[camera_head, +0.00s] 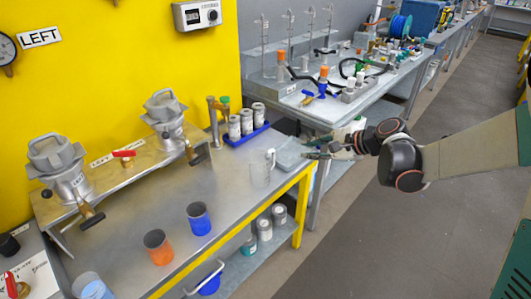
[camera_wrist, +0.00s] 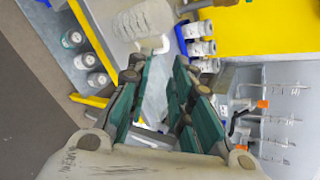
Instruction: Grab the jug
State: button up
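The clear jug (camera_head: 262,168) stands upright on the metal table near its right end, in the head view. It also shows at the top of the wrist view (camera_wrist: 143,20), with its handle toward my fingers. My gripper (camera_head: 309,148) is to the right of the jug, by the table's right edge, and apart from it. In the wrist view my gripper (camera_wrist: 160,80) has its two green-padded fingers spread, with a gap between them. A pale translucent tray (camera_head: 291,154) lies between the jug and my fingers in the head view.
A blue rack (camera_head: 246,136) with several white containers stands behind the jug. A blue cup (camera_head: 199,219) and an orange cup (camera_head: 158,247) stand to the front left. The yellow table edge (camera_head: 236,236) runs along the front. Bottles sit on the lower shelf (camera_head: 245,263).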

jog(key=w+f+m+y, duration=0.45)
jog(key=w+f, duration=0.25)
jog(key=f, duration=0.2)
jog(key=m+t+y+p, duration=0.1)
jog(key=m+y, duration=0.1)
jog(key=m, duration=0.3)
send_near(273, 160)
jog(key=w+a+b, duration=0.1)
jog(key=a, duration=0.1)
jog(key=w+a+f+b, duration=0.1)
jog(key=a, duration=0.1)
jog(key=shift+w+f, duration=0.15)
jog(key=shift+f, duration=0.05)
jog(key=shift+r+b+x, duration=0.15)
jog(key=shift+b+x, duration=0.5)
jog(key=shift+x, duration=0.75)
jog(key=shift+r+b+x, duration=0.15)
jog(key=shift+b+x, duration=0.45)
jog(key=shift+x, duration=0.75)
jog(key=shift+w+r, duration=0.15)
jog(key=shift+w, duration=0.1)
jog(key=shift+c, duration=0.5)
grip_shut()
